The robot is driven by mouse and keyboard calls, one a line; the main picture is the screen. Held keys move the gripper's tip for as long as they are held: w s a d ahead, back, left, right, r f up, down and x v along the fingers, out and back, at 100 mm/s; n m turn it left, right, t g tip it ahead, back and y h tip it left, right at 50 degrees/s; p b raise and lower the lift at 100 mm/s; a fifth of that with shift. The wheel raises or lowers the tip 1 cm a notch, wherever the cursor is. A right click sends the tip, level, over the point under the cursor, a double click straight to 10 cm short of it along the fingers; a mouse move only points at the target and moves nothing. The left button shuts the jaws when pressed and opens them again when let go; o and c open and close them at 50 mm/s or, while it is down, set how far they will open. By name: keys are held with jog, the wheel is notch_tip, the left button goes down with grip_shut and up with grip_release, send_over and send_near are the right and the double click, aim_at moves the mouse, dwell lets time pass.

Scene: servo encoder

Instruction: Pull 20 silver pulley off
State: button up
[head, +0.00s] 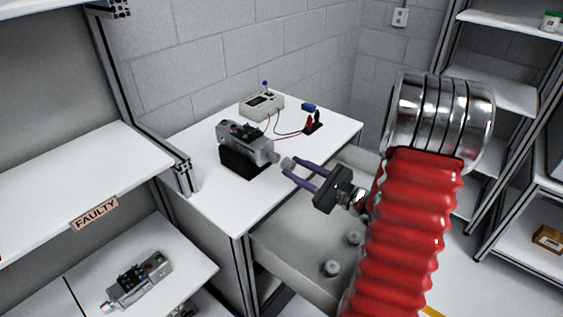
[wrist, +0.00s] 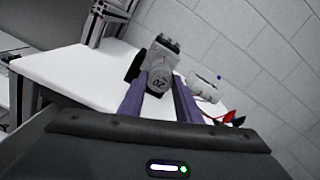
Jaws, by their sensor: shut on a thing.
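The silver pulley (head: 287,163) sits between the fingertips of my gripper (head: 291,165), in front of the servo's shaft end. In the wrist view the pulley's round face (wrist: 158,82) is marked 20 and lies between my two purple fingers (wrist: 160,98). My gripper is shut on it. The grey servo (head: 247,145) rests in a black stand (head: 240,161) on the white table; the servo also shows behind the pulley in the wrist view (wrist: 168,48). Whether the pulley still touches the shaft I cannot tell.
A meter box (head: 262,105) with leads and red and black clips (head: 312,122) stands behind the servo on the table (head: 205,200). An open drawer (head: 290,255) below my gripper holds loose grey round parts (head: 332,267). Another servo (head: 137,281) lies below the FAULTY label (head: 95,213).

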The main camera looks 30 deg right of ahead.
jog(key=shift+s+d, duration=0.1)
jog(key=shift+s, duration=0.25)
dwell(0.3)
jog(key=shift+v, duration=2.9)
jog(key=shift+s, duration=0.1)
